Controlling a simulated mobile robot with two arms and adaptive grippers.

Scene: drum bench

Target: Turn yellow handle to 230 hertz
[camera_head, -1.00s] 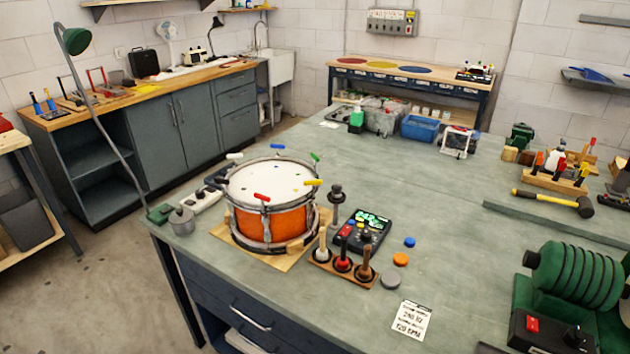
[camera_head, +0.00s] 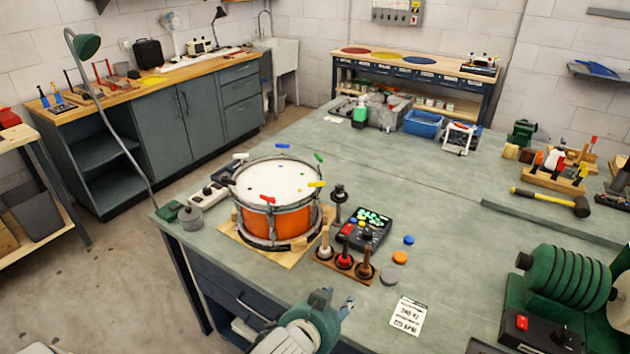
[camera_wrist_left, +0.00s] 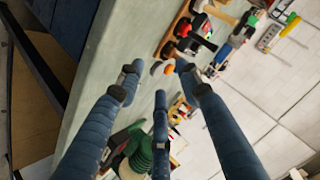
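The yellow handle (camera_head: 317,184) sits on the right side of the orange drum's rim (camera_head: 278,207); other coloured handles, such as the red handle (camera_head: 267,198) and green handle (camera_head: 319,157), stand around the rim. A small black device with a lit green display (camera_head: 373,217) lies right of the drum; its reading is too small to tell. My left gripper (camera_head: 334,302) is at the bottom of the head view, in front of the bench edge and well short of the drum. In the left wrist view my left gripper (camera_wrist_left: 158,85) has its fingers spread, with nothing between them. My right gripper is out of view.
A wooden rack with upright mallets (camera_head: 344,262) stands between the drum and the bench's front edge. A dark post (camera_head: 339,205) stands close right of the drum. A printed card (camera_head: 407,316) and small discs (camera_head: 400,257) lie farther right.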

